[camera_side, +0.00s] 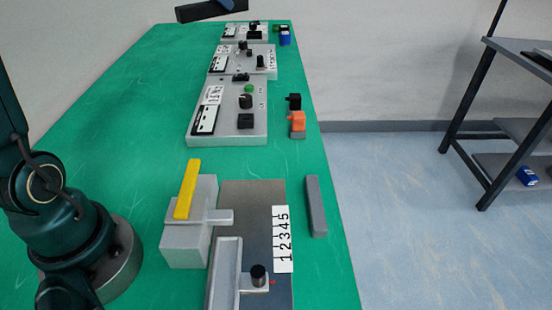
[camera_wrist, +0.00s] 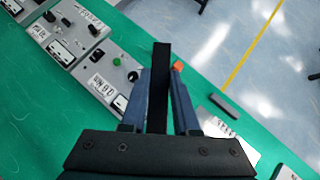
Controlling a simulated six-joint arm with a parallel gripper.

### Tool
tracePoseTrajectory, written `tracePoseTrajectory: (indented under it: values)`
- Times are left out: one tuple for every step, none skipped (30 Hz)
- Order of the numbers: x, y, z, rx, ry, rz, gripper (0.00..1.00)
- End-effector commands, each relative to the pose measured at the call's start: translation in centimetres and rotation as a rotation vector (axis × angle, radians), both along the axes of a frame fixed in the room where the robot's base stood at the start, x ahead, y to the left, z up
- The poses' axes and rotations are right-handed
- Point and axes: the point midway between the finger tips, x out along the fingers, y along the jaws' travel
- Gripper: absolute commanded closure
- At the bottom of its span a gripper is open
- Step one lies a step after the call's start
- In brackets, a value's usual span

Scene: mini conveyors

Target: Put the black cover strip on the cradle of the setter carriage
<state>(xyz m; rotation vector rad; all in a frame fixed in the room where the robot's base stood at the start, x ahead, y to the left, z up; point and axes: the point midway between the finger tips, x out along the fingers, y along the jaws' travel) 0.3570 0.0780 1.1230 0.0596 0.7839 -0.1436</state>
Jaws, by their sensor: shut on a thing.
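My gripper (camera_wrist: 161,78) is shut on the black cover strip (camera_wrist: 161,58), which stands out between its two blue fingers in the wrist view. In the side view the strip (camera_side: 195,13) is high at the top edge, well above the mat, and a blue fingertip (camera_side: 227,4) touches it; the rest of the gripper is out of frame. The setter unit has a dark plate (camera_side: 245,200) with a 1 to 5 scale (camera_side: 282,240). On it is a grey trough-like holder (camera_side: 225,270) with a black knob (camera_side: 258,275), probably the carriage and its cradle; its trough looks empty.
A grey block (camera_side: 185,245) beside the plate carries a yellow strip (camera_side: 187,190). A grey bar (camera_side: 316,205) lies to its right. Several control boxes (camera_side: 230,130) line the green mat (camera_side: 150,100). An orange-topped block (camera_side: 297,122) and a black piece (camera_side: 294,101) stand near the right edge.

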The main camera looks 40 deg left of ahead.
Motion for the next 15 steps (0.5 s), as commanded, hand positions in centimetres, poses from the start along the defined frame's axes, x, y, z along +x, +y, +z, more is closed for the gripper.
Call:
tracePoseTrajectory:
  values:
    - [-1.1, -1.7, 0.2, 0.002, -0.003, -0.031, 1.0]
    - [-1.7, -2.6, 0.1, 0.003, -0.003, -0.049, 1.0]
    - [-2.5, -3.6, -0.1, 0.001, -0.003, -0.069, 1.0]
    - [-3.1, -4.3, -0.2, 0.002, -0.003, -0.083, 1.0]
    - [-3.6, -5.0, -0.5, 0.002, -0.003, -0.095, 1.0]
    - [-4.3, -5.7, -0.8, 0.002, -0.003, -0.11, 1.0]
    - [-4.7, -6.1, -1.1, 0.002, -0.002, -0.12, 1.0]
    - [-5.1, -6.5, -1.3, 0.0, -0.002, -0.127, 1.0]
    - [-5.5, -6.9, -1.7, 0.001, -0.003, -0.133, 1.0]
    - [-5.8, -7.1, -2.0, 0.0, -0.002, -0.136, 1.0]
    - [-6.1, -7.2, -2.3, 0.001, -0.001, -0.139, 1.0]
    - [-6.3, -7.4, -2.6, 0.001, -0.001, -0.142, 1.0]
    - [-6.4, -7.4, -2.8, 0.0, -0.002, -0.142, 1.0]
    - [-6.5, -7.5, -3.0, 0.0, -0.002, -0.144, 1.0]
    - [-6.6, -7.6, -3.3, 0.0, -0.001, -0.147, 1.0]
